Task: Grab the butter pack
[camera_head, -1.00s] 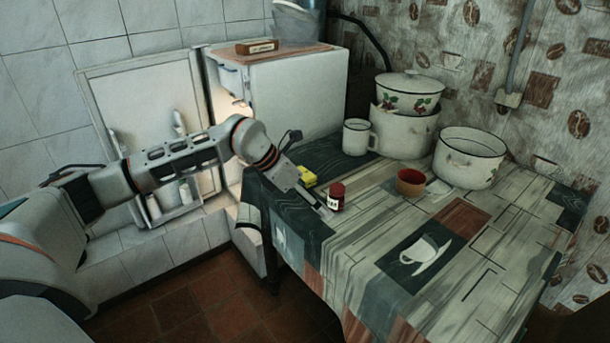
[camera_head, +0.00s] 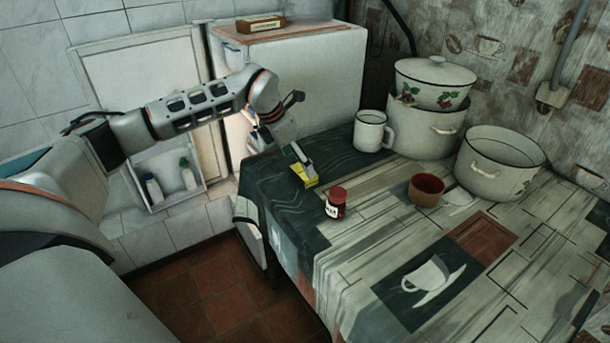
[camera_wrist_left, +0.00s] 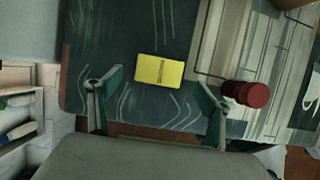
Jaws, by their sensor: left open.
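The butter pack (camera_head: 308,180) is a small yellow pack lying flat on the dark patch of the table's cloth, near the edge by the fridge. My left gripper (camera_head: 288,152) is open just above and beside the pack in the head view. In the left wrist view the pack (camera_wrist_left: 160,71) lies between the lines of the two fingers, slightly ahead of their tips, with clear cloth around it. Nothing is between the fingers, and the pack looks untouched. My right gripper is in neither view.
A red-lidded jar (camera_head: 336,202) stands close to the pack and also shows near a fingertip in the left wrist view (camera_wrist_left: 246,94). A brown cup (camera_head: 426,190), a white mug (camera_head: 371,131) and enamel pots (camera_head: 500,163) stand further right. The front of the table (camera_head: 480,285) is clear.

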